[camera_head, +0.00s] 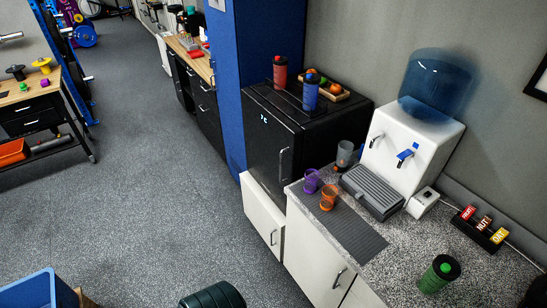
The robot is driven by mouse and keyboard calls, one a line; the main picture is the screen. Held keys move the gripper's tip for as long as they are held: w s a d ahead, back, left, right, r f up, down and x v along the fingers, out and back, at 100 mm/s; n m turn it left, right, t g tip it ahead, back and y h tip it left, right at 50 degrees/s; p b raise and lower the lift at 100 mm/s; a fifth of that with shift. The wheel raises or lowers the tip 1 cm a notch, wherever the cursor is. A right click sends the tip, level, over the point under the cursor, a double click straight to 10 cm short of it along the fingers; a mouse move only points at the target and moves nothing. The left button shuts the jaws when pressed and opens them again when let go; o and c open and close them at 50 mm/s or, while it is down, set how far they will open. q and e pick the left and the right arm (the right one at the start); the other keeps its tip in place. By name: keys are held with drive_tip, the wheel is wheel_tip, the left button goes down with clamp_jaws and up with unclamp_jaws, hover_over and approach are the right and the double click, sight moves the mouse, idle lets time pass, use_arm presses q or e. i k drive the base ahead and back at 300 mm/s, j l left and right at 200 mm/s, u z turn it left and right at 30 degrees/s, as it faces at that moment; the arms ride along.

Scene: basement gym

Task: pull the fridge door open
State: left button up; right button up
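The small black fridge (262,150) stands on a white cabinet left of the counter, against the blue pillar. Its door faces the open floor and looks shut, with a small lit display near the top. A vertical bar handle (284,166) sits at the door's right side, close to the counter. Neither of my grippers shows in the head view, so nothing of mine is seen touching the handle or door.
A red bottle (280,73), a blue bottle (310,92) and a fruit tray (338,97) stand on the fridge. Purple (312,181) and orange (328,197) cups stand near the counter's left edge. A blue bin (40,290) and a dark ribbed object (213,297) are at the bottom. Floor before the fridge is clear.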

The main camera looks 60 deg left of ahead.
sight(274, 142)
drive_tip(key=u, duration=1.9)
